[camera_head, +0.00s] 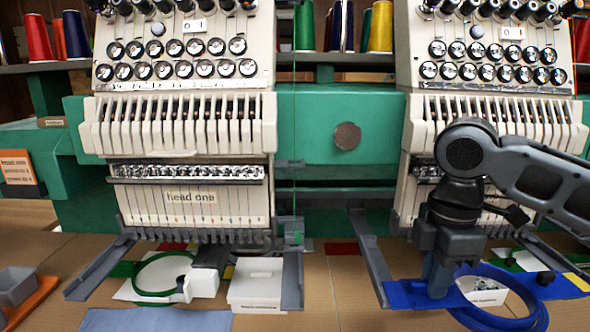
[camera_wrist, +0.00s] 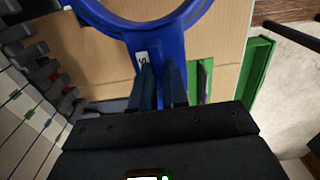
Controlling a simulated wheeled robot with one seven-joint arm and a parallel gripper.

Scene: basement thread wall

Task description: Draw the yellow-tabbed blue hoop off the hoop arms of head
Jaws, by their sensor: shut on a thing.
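The blue hoop (camera_head: 500,318) is at the lower right of the head view, with flat blue side brackets and a yellow tab (camera_head: 578,282) at its right end. My gripper (camera_head: 438,288) points down over the left bracket and is shut on it. In the wrist view the two fingers (camera_wrist: 160,88) close on the blue bracket beside a small white label, and the blue ring (camera_wrist: 152,30) lies beyond them. The grey hoop arms of the right head, left one (camera_head: 372,258) and right one (camera_head: 560,258), reach forward on both sides. Whether the brackets still touch the arms is unclear.
Head one (camera_head: 190,197) stands left, with a green hoop (camera_head: 150,275) and a white box (camera_head: 256,285) below it. A small white bin (camera_head: 482,291) shows inside the blue ring. Table between the heads is mostly clear. My arm hides the right head's label.

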